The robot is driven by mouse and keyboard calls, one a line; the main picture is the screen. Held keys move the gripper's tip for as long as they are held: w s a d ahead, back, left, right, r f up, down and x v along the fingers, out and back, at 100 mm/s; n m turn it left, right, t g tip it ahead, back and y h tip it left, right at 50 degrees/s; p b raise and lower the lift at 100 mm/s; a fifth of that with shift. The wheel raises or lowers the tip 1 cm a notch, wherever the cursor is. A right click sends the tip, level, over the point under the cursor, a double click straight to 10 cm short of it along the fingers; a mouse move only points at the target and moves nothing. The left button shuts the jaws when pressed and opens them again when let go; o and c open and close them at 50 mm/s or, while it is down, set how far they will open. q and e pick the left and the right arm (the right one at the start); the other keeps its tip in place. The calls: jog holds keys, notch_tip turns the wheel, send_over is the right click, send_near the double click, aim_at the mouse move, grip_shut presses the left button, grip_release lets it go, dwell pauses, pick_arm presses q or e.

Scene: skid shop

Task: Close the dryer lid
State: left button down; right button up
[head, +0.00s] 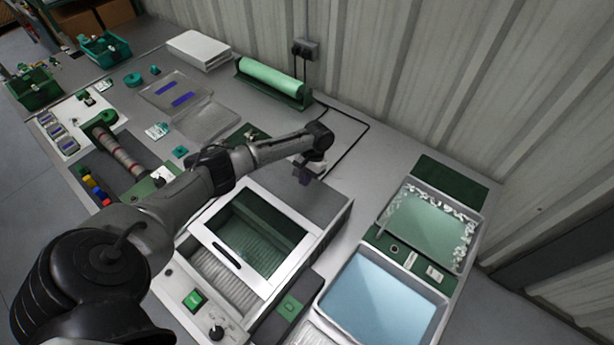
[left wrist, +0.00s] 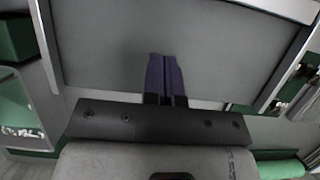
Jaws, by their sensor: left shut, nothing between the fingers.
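The dryer is a pale box (head: 176,276) at the lower middle of the head view, with a green button and a knob on its front. Its white-framed lid (head: 282,263) has a clear window and a dark handle slot. The lid is not down over the front: a ribbed bed shows uncovered below its front edge. My left gripper (head: 305,180) is shut and empty, over the grey rear part of the dryer, behind the lid. In the left wrist view its dark purple fingers (left wrist: 165,80) point at a flat grey surface; contact is unclear. My right gripper is out of view.
A tray of blue liquid (head: 324,307) and a tray with a green sheet (head: 384,217) stand to the right. A green roll (head: 272,78) lies at the back by the corrugated wall. A black cable crosses the bench behind my gripper. Clear sheets and small parts lie at left.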

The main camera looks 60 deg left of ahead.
aim_at(294, 206)
pick_arm(q)
jog(key=x, duration=0.5)
jog(key=shift+f, duration=0.1)
jog(key=s, duration=0.1)
jog(key=s+p, duration=0.1)
jog(key=s, duration=0.1)
jog(key=shift+d+f, duration=0.15)
jog(key=shift+d, duration=0.25)
jog(key=shift+s+d, duration=0.25)
jog(key=shift+s, duration=0.3)
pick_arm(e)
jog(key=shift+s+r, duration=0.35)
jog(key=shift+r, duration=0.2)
pick_arm(q)
jog(key=shift+p, duration=0.3)
